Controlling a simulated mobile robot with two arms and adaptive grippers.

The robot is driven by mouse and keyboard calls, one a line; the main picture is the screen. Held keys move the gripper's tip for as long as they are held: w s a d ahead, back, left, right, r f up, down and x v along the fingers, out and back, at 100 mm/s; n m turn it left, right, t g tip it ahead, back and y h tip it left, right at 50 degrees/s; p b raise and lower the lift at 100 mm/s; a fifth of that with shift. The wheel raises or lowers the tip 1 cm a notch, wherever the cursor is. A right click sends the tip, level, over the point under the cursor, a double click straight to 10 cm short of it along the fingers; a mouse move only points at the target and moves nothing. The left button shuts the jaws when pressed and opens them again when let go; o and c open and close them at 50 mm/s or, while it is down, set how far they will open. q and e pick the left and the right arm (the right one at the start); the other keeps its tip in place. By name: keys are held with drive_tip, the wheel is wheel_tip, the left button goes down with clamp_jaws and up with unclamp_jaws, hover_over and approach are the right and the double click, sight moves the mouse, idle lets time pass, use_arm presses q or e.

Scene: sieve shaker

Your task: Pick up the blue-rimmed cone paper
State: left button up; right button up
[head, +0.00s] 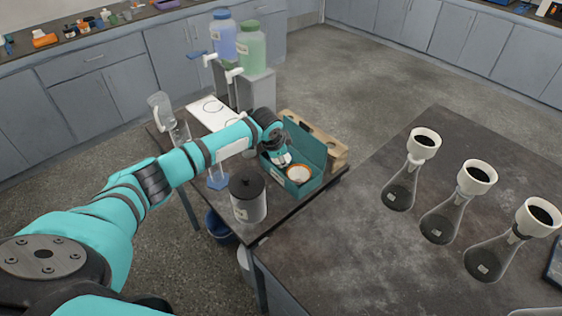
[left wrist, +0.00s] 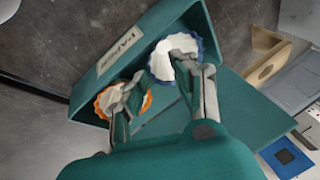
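The blue-rimmed cone paper (left wrist: 160,62) is white with a wavy blue edge. It sits in a teal box (head: 314,184) beside an orange-rimmed cone paper (head: 299,174), which also shows in the left wrist view (left wrist: 104,98). My left gripper (head: 283,160) reaches down into the box. In the left wrist view its fingers (left wrist: 154,78) are spread, one overlapping the blue-rimmed paper and the other overlapping the orange-rimmed one. Whether they touch the papers I cannot tell. In the head view the gripper largely hides the blue-rimmed paper. My right gripper is not in view.
A dark-lidded jar (head: 247,197) stands left of the box, near the table edge. A wooden rack (head: 325,140) is behind the box. Three flasks with white funnels (head: 476,178) stand on the right bench. Blue (head: 223,38) and green (head: 251,50) containers stand behind.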

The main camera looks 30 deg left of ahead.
use_arm(q)
drive_tip(key=shift+x, duration=1.7)
drive_tip(key=c, duration=0.5)
drive_tip(key=shift+o, duration=0.2)
drive_tip(key=shift+r, duration=0.15)
